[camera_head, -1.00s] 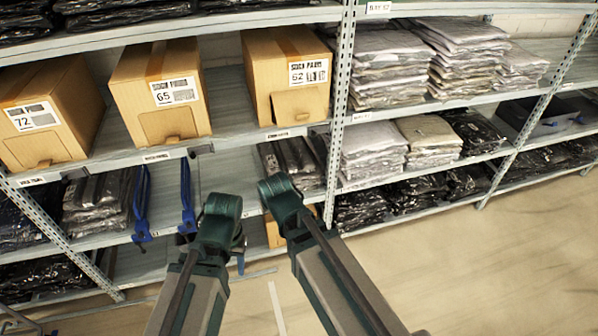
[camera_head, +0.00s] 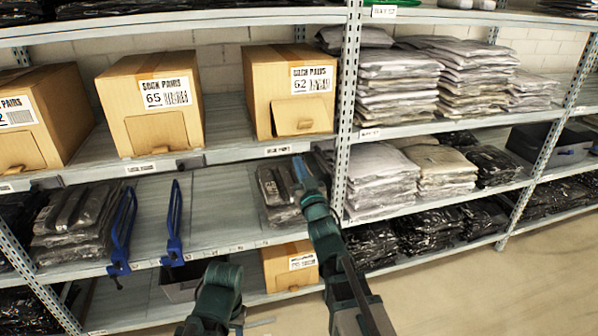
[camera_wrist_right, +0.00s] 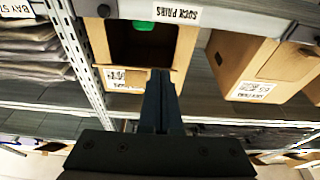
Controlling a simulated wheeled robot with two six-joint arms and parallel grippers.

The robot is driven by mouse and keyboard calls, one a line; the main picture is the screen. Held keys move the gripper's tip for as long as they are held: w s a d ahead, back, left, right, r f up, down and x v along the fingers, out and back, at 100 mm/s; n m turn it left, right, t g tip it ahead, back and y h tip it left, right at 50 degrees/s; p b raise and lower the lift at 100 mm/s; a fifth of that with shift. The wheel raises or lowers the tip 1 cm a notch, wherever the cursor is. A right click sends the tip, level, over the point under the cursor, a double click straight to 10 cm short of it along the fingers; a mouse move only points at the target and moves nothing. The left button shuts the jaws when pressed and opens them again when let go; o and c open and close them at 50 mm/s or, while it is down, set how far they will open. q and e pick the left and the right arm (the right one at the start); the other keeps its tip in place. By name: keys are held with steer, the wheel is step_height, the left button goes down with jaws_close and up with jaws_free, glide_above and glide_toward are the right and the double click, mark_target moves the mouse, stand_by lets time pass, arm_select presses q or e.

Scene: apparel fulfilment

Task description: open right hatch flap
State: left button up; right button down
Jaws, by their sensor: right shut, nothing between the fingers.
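The right carton (camera_head: 262,98), labelled 62, stands on the upper shelf, left of an upright. Its front hatch flap (camera_head: 298,117) stands out a little from the carton's face. In the right wrist view, which is upside down, the carton (camera_wrist_right: 95,45) shows a dark open hatch with something green (camera_wrist_right: 144,25) inside. My right gripper (camera_head: 300,165) is shut and empty, below and in front of this carton. Its fingers (camera_wrist_right: 160,75) reach across the edge of the opening in the wrist view; I cannot tell whether they touch the flap. My left gripper is out of sight; only its arm shows.
Cartons 65 (camera_head: 118,105) and another (camera_head: 60,110) stand to the left. The shelf edge (camera_head: 225,153) runs below them. The perforated upright (camera_head: 346,110) is close on the right. Blue clamp-like items (camera_head: 174,225) and bagged garments (camera_head: 75,222) lie on the lower shelf.

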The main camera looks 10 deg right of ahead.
steer(key=p+x, duration=0.2)
steer(key=x, duration=0.8)
stand_by(1.8)
step_height(320, 180, up, 10)
steer(key=s+p, duration=0.2)
steer(key=p, duration=0.9)
steer(key=b+v, duration=0.3)
steer(key=v, duration=0.8)
steer(key=shift+f+b, duration=0.3)
steer(key=shift+b, duration=0.1)
steer(key=shift+w, duration=0.15)
